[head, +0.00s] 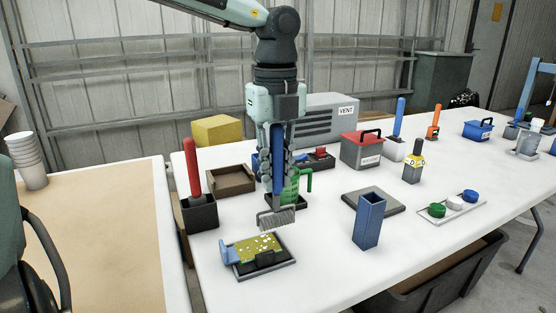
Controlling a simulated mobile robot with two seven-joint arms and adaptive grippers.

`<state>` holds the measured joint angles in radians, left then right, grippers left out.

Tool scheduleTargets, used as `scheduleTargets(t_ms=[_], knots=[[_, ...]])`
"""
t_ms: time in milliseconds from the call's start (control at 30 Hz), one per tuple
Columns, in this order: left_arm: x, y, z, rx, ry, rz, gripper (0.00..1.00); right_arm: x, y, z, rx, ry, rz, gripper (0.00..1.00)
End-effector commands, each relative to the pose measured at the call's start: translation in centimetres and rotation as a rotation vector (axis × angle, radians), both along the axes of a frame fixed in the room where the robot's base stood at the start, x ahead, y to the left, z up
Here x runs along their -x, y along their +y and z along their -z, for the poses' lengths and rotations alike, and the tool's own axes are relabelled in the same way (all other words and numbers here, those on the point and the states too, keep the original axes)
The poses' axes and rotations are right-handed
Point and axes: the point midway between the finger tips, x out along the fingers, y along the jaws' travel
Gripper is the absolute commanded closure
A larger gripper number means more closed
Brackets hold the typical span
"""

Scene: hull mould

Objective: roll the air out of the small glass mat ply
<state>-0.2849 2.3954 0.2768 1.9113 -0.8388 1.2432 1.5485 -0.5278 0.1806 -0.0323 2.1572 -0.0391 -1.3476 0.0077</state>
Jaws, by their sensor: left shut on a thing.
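The small glass mat ply (255,248) is a yellow patch with white spots. It lies in a small dark tray (267,269) near the table's front, with a light blue piece (229,252) at its left end. My left gripper (278,178) points down and is shut on the upright blue handle of a roller. The roller's grey ribbed head (277,217) hangs just behind and above the tray, seemingly apart from the ply. My right gripper is not in view.
A dark holder with a red handle (191,168) stands left of the tray. A green jug (291,188) is close behind the roller. An open blue box (369,220) stands to the right. White table surface (325,255) is clear between tray and box.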

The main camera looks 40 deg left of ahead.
Motion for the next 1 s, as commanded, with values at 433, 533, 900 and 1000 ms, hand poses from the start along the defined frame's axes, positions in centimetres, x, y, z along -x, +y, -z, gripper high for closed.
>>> scheduleTargets(t_ms=[433,533,900,1000], knots=[[3.7,1.9,-0.3,0.003,-0.003,0.0,1.0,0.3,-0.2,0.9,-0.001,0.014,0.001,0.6],[5.0,2.6,-0.2,0.003,-0.004,0.0,1.0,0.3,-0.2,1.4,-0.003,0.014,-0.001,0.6],[5.3,2.7,2.1,0.0,0.0,0.0,1.0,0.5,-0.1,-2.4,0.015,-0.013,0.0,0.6],[5.3,2.7,2.4,0.0,0.0,0.0,1.0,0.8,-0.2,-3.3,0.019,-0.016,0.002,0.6]])
